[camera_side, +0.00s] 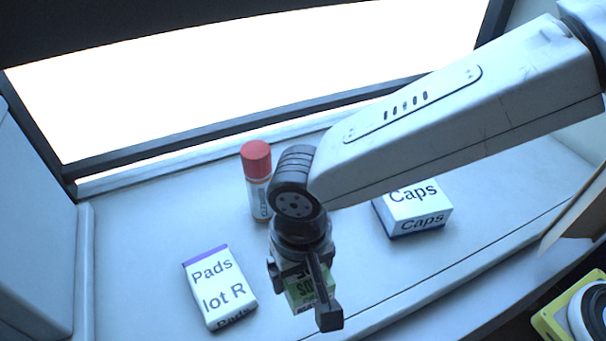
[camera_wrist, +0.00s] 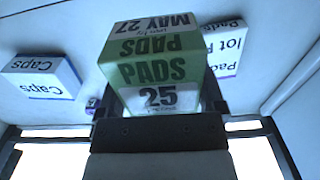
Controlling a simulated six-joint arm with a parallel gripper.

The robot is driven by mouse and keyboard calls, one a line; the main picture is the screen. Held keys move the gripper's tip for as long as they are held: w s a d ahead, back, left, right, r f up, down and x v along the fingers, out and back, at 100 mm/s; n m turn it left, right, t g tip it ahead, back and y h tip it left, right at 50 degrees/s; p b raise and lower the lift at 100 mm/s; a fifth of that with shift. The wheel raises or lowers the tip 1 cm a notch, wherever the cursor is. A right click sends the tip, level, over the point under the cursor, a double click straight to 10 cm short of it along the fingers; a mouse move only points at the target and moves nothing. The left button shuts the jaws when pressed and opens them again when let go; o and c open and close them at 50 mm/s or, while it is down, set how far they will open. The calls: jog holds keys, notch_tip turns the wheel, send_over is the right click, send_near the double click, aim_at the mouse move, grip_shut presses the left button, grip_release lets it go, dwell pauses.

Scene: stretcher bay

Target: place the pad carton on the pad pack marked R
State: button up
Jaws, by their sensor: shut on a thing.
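The pad carton is green and white; in the wrist view the pad carton (camera_wrist: 152,72) reads "PADS", "25" and "MAY 27". My gripper (camera_side: 303,300) is shut on it, and in the side view the fingers hide much of the carton (camera_side: 301,291). The pad pack marked R (camera_side: 219,287) is a white box with a purple edge, reading "Pads lot R", lying on the counter left of my gripper. In the wrist view the pack (camera_wrist: 226,50) shows at the upper right, partly behind the carton. The carton is apart from the pack.
A white bottle with a red cap (camera_side: 257,160) stands behind my gripper. A white and blue "Caps" box (camera_side: 413,211) lies to the right; it also shows in the wrist view (camera_wrist: 42,77). A yellow-edged object (camera_side: 570,310) is at the lower right. The counter around the pack is clear.

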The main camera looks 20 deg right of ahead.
jog(key=w+a+f, duration=0.4)
jog(key=w+a, duration=0.2)
send_over(237, 288)
jog(key=s, duration=0.1)
jog(key=f, duration=0.2)
jog(key=d+f, duration=0.1)
jog(key=f, duration=0.1)
jog(key=shift+w+a+f, duration=0.3)
jog(key=shift+a+f, duration=0.05)
jog(key=shift+f, duration=0.05)
jog(key=shift+f, duration=0.1)
jog(key=shift+w+a+f, duration=0.1)
jog(key=shift+w+f, duration=0.05)
jog(key=shift+f, duration=1.6)
jog(key=shift+f, duration=0.1)
jog(key=o, duration=1.1)
jog(key=shift+o, duration=0.2)
